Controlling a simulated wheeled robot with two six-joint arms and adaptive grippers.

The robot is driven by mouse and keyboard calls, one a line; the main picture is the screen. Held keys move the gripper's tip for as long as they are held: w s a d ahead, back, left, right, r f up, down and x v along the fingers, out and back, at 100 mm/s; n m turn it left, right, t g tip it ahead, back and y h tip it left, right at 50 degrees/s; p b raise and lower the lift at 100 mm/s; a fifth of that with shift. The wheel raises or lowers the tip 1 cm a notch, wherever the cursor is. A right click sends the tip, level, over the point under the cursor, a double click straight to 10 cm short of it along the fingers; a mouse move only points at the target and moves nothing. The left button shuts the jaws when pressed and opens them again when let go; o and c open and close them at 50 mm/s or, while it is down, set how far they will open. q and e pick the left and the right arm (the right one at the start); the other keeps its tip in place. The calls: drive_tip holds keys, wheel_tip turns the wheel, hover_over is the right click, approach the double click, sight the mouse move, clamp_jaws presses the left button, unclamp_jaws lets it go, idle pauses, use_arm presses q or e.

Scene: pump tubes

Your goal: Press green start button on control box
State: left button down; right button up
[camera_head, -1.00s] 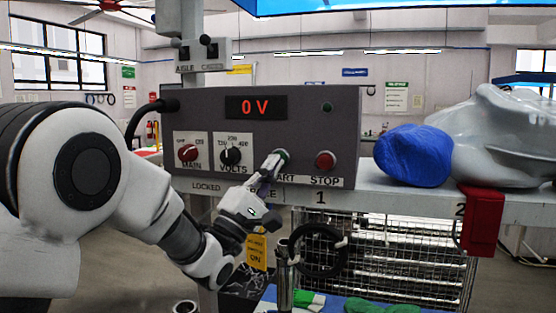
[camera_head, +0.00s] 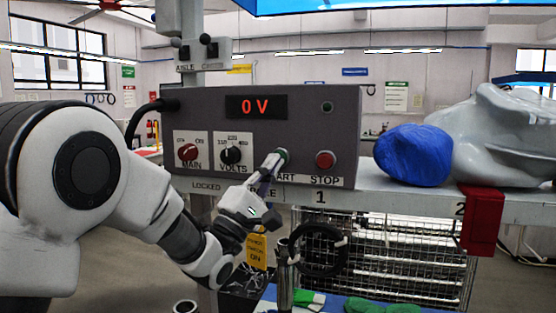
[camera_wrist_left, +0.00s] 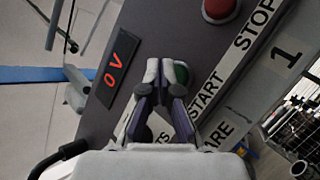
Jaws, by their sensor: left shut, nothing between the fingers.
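The grey control box (camera_head: 300,120) stands on a shelf, its display (camera_head: 256,107) reading 0 V in red. The green start button (camera_head: 284,156) is on its front, left of the red stop button (camera_head: 325,160). My left gripper (camera_head: 273,160) is shut and empty, its fingertips at the start button and partly covering it. In the left wrist view the green button (camera_wrist_left: 182,74) shows right beside the closed fingertips (camera_wrist_left: 163,72); I cannot tell whether they press it. The red MAIN knob (camera_head: 188,152) and black VOLTS knob (camera_head: 231,155) are further left. My right gripper is not in view.
A blue bundle (camera_head: 412,155) and a clear plastic-wrapped object (camera_head: 500,135) lie on the shelf to the right. A red holder (camera_head: 482,221) hangs from the shelf edge. A wire basket (camera_head: 400,260) and a black ring-shaped coil (camera_head: 318,250) are below.

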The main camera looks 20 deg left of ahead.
use_arm(q)
drive_tip(key=shift+w, duration=0.1)
drive_tip(key=shift+w, duration=0.35)
drive_tip(key=shift+w, duration=0.55)
idle(0.8)
drive_tip(key=shift+s+b, duration=0.5)
drive_tip(key=shift+s, duration=0.5)
